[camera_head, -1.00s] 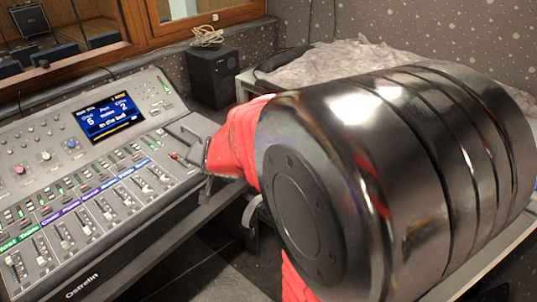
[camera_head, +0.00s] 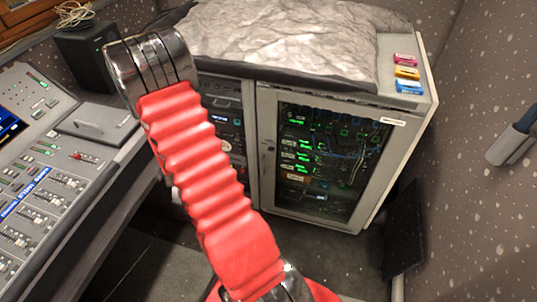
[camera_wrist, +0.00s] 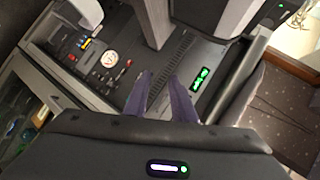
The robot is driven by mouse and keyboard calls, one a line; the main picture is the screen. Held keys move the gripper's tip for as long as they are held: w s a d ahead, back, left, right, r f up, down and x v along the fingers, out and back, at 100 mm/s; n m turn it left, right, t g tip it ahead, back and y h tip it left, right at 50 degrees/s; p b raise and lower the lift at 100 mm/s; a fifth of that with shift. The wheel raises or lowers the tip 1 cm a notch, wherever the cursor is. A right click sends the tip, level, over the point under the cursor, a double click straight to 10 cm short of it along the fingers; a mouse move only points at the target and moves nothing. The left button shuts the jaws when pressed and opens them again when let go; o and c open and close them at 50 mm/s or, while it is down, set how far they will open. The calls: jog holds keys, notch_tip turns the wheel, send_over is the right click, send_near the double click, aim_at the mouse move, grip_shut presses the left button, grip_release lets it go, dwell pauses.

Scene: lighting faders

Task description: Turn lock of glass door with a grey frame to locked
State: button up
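The glass door with a grey frame (camera_head: 259,135) is shut on the cabinet at the centre right of the head view. Green lights and cables show behind its glass. A small dark fitting (camera_head: 268,149), apparently the lock, sits on the left side of the frame; it is too small to tell which way it is turned. In the wrist view my gripper (camera_wrist: 161,76) has two dark purple fingers standing apart with nothing between them. They point towards a dark panel with knobs and a green light. In the head view my gripper is hidden behind my arm.
A grey cloth (camera_head: 290,45) lies on the cabinet top. Pink, yellow and blue items (camera_head: 407,73) sit at its right corner. A mixing console (camera_head: 35,190) is at the left, with a black speaker (camera_head: 88,52) behind it. The floor before the door is clear.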

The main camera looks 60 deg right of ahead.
jog(key=s+d+f+m+g+h, duration=0.1)
jog(key=s+d+f+m+h, duration=0.1)
jog(key=s+f, duration=0.3)
jog(key=s+d+f+m+g+h, duration=0.2)
jog(key=s+f, duration=0.4)
jog(key=s, duration=0.6)
jog(key=s+d+f+m+g+h, duration=0.2)
jog(key=s+d+f+m+h, duration=0.1)
jog(key=s, duration=0.5)
notch_tip(320, 180, down, 2)
jog(key=shift+s+d+f+m+h, duration=0.2)
jog(key=shift+d+m+h, duration=0.25)
jog(key=shift+m, duration=0.65)
jog(key=shift+w+d, duration=0.1)
jog(key=shift+d, duration=0.05)
jog(key=d, duration=0.4)
jog(key=w+d, duration=0.1)
jog(key=d, duration=0.4)
jog(key=w+d, duration=0.1)
jog(key=d, duration=0.3)
jog(key=shift+d, duration=0.25)
